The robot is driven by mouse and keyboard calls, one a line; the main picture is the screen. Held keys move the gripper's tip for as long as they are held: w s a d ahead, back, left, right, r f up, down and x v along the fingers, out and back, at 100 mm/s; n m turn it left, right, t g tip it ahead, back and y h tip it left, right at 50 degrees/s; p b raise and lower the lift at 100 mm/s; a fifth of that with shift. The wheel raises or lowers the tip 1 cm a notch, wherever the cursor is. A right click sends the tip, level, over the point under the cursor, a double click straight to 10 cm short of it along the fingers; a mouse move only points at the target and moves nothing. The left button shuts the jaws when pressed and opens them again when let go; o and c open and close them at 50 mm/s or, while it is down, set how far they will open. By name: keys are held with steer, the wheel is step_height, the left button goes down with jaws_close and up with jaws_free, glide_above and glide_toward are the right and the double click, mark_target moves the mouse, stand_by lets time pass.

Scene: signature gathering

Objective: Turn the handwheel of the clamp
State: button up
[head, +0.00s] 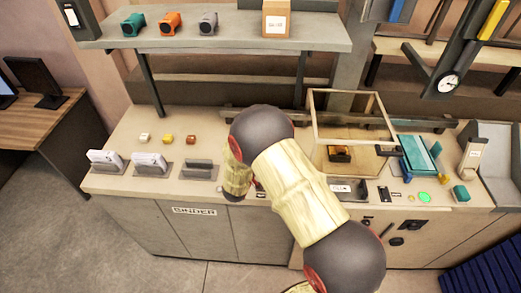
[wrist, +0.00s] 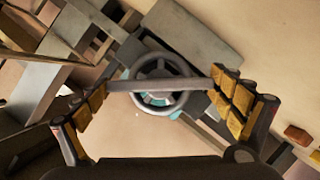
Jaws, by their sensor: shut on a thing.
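In the wrist view, the handwheel (wrist: 143,99) of the clamp is a dark grey ring with spokes and some teal behind it. A straight grey bar (wrist: 180,85) crosses in front of the ring. My gripper (wrist: 158,88) has its yellow-padded fingers at the two ends of this bar, shut on it. The clamp's grey body (wrist: 193,34) lies behind the wheel, tilted in the picture. In the head view, my arm hides the handwheel and most of my gripper.
In the head view, a glass-sided case (head: 350,133) stands right of my arm on the workbench (head: 140,122). Three grey holders (head: 151,166) and small coloured blocks (head: 167,138) are to the left. A shelf (head: 230,36) with several items runs above the back.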

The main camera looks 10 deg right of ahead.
steer(key=o, duration=0.8)
steer(key=shift+o, duration=0.2)
steer(key=v, duration=1.2)
